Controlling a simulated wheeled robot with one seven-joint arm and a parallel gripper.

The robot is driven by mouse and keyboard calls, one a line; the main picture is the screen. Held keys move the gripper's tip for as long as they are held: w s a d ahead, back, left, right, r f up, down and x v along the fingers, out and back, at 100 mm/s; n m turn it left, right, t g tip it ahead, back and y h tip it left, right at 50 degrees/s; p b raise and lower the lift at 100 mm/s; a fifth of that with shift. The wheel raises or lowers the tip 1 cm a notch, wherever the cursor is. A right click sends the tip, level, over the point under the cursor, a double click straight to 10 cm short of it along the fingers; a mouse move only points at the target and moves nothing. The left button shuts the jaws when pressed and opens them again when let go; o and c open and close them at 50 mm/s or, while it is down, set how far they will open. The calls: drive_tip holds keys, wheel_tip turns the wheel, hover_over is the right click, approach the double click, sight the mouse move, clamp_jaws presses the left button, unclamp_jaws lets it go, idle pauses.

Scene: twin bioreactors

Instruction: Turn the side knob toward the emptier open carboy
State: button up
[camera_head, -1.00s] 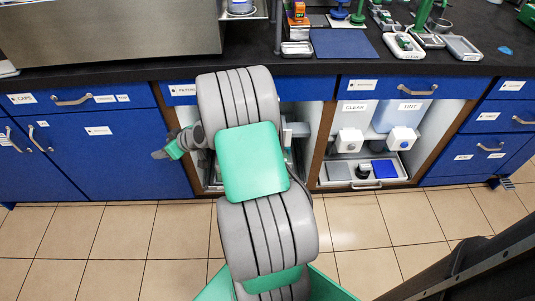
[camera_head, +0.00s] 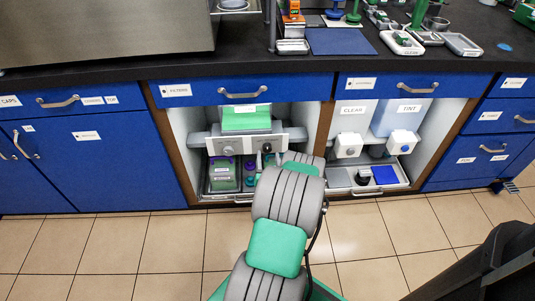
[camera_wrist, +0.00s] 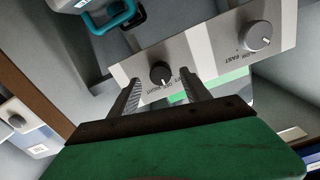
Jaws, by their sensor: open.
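A pale control panel (camera_head: 245,139) sits in the open left cabinet. It carries a black knob (camera_wrist: 161,74) labelled "OFF" and "RIGHT" and a grey knob (camera_wrist: 258,36) whose label includes "FAST". The black knob also shows in the camera_head view (camera_head: 267,148). My gripper (camera_wrist: 160,80) is open, its two fingers on either side of the black knob; contact cannot be told. In the right cabinet stand a "CLEAR" container (camera_head: 355,111) and a bluish "TINT" container (camera_head: 409,108). Their fill levels are not clear to me.
Below the panel, a green container (camera_head: 222,174) and several small bottles stand on a tray. A wooden divider (camera_head: 326,125) parts the two cabinets. A teal handle (camera_wrist: 112,18) lies near the panel. A blue drawer (camera_head: 240,90) is shut above.

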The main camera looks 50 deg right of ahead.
sight(267, 148)
drive_tip(key=shift+x, duration=1.4)
drive_tip(key=shift+c, duration=0.5)
clamp_jaws()
